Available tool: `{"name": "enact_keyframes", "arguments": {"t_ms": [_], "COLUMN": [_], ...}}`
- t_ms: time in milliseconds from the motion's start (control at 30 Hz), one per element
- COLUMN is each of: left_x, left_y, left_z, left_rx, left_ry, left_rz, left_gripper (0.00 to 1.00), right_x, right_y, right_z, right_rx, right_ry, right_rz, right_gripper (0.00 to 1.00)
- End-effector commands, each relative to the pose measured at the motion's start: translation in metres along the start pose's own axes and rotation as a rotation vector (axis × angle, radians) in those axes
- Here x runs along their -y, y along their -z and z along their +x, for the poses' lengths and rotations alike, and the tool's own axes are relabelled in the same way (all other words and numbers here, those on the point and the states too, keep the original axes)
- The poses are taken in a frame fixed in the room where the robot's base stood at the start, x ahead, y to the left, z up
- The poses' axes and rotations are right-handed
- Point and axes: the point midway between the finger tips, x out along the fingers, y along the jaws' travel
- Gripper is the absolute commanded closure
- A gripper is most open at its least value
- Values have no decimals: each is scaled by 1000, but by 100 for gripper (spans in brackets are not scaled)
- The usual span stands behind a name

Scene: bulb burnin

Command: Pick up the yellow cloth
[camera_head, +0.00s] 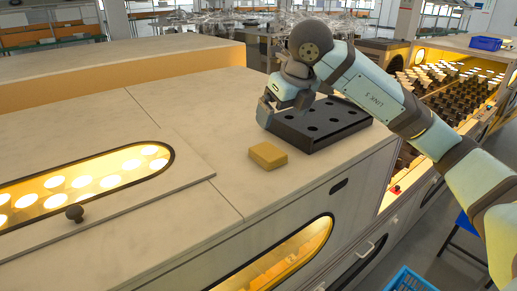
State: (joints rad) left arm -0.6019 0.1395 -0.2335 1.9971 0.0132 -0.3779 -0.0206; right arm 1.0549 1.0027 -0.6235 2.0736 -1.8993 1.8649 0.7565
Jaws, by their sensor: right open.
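The yellow cloth (268,155) is a small folded block lying flat on the pale bench top, near its front edge. My right gripper (266,113) is above the bench, behind the cloth and slightly left of its middle, pointing down. It is open, with nothing visible between its fingers, and it is apart from the cloth. My left gripper is not in view.
A black tray with round holes (345,126) lies just right of the cloth, close to my right gripper. A lit oval window (85,183) with a dark knob (74,213) is at left. The bench top left of the cloth is clear.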

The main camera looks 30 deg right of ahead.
Motion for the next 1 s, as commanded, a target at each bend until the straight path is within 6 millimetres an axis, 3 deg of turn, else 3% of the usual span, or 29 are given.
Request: {"name": "enact_keyframes", "arguments": {"t_ms": [300,1000], "left_x": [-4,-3], "left_y": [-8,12], "left_z": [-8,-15], "left_rx": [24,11], "left_ry": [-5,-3], "left_rz": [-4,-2], "left_gripper": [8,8], "right_x": [0,0], "right_y": [0,-2], "right_z": [60,133], "right_rx": [-5,-2], "right_ry": [-2,-2], "right_rz": [0,-1], "right_gripper": [0,0]}}
